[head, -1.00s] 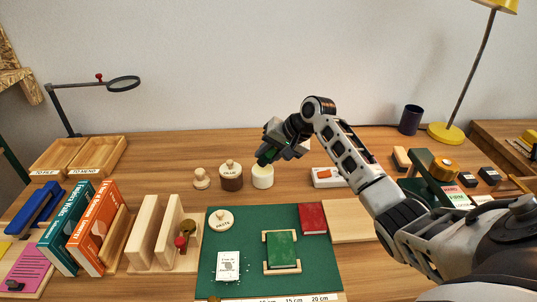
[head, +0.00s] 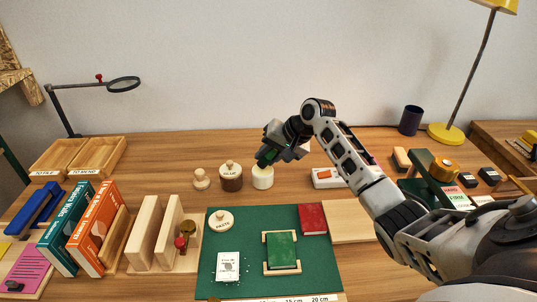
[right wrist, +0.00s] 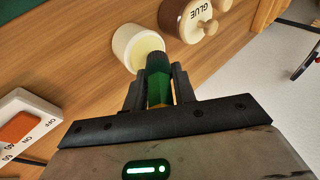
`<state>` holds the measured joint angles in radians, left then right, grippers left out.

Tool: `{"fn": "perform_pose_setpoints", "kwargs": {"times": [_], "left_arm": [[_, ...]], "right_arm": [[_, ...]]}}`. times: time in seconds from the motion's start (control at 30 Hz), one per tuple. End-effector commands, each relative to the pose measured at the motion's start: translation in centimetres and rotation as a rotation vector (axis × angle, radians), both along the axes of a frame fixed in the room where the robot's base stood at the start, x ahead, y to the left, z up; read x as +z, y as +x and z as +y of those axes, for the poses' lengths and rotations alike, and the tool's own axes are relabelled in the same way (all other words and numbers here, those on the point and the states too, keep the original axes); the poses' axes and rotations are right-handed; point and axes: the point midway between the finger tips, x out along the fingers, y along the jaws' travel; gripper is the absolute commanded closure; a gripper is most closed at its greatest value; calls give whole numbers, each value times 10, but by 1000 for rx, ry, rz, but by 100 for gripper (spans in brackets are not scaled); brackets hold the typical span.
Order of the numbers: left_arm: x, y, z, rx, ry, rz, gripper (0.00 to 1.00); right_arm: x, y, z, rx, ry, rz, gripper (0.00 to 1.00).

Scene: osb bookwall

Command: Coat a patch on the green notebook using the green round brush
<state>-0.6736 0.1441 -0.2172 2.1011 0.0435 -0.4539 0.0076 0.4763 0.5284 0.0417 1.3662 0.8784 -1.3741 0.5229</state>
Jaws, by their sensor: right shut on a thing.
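The green notebook (head: 282,250) lies in a pale wooden cradle on the green mat (head: 325,268). My right gripper (head: 266,156) is above a small white pot (head: 263,181) behind the mat. In the right wrist view its fingers (right wrist: 157,88) are shut on the green round brush (right wrist: 158,68), which points into the open mouth of the white pot (right wrist: 127,42). The brush's tip is hidden, so I cannot tell whether it touches the contents. My left gripper is not in view.
A brown glue jar (head: 231,181) stands just left of the white pot. A white switch box (head: 328,178) is to its right. A red book (head: 312,218), a paste lid (head: 220,221) and a white card (head: 228,265) lie on the mat. Upright books (head: 98,228) stand left.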

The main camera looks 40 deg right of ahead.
Motion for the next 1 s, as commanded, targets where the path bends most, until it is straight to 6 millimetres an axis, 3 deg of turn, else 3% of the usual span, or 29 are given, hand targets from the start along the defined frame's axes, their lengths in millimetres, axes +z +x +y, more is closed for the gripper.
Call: {"fn": "perform_pose_setpoints", "kwargs": {"times": [1.0], "left_arm": [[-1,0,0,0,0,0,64]], "right_arm": [[-9,-1,1,1,0,5,96]]}}
